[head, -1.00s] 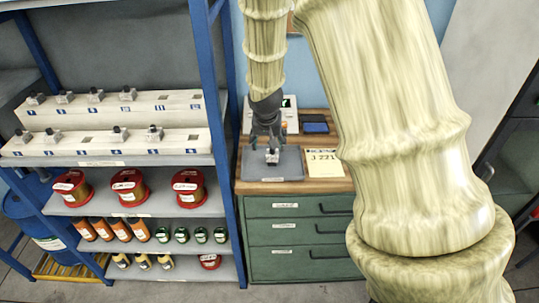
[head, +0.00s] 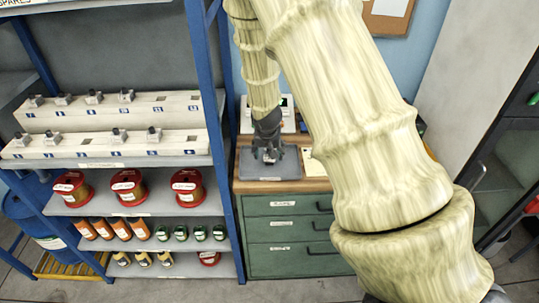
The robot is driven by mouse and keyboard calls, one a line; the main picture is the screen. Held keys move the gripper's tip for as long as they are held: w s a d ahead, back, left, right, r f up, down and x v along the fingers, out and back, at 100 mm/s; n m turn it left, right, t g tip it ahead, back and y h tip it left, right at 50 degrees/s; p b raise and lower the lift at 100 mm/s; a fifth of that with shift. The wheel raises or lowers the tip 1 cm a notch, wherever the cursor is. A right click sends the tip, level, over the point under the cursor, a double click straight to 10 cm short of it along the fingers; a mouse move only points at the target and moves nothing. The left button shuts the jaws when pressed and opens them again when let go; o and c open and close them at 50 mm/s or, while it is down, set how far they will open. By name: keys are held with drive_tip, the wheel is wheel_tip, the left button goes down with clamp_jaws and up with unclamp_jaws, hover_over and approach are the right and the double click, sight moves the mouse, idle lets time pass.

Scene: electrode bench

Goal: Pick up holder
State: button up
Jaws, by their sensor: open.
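A small holder (head: 268,158) with a pale body and dark top sits on the grey tray (head: 284,174) on the wooden-topped bench. My gripper (head: 267,156) points down at it, with its open fingers low around or just beside it. The fingers hide most of this holder, and I cannot tell whether they touch it. Several similar holders, such as this one (head: 118,134), stand in the white stepped rack (head: 70,150) on the shelf at left. A few rack places are empty.
The blue-posted shelf (head: 215,100) stands close left of the bench, with red spools (head: 128,188) and small bottles below the rack. A paper card (head: 312,160) lies right of the tray, partly behind my arm. Green drawers (head: 288,232) are under the bench top.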

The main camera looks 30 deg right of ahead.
drive_tip(key=shift+w+d+f+p, duration=0.2)
drive_tip(key=shift+d+f+p, duration=0.2)
drive_tip(key=shift+f, duration=0.15)
drive_tip(key=shift+x, duration=1.05)
drive_tip(key=c, duration=1.4)
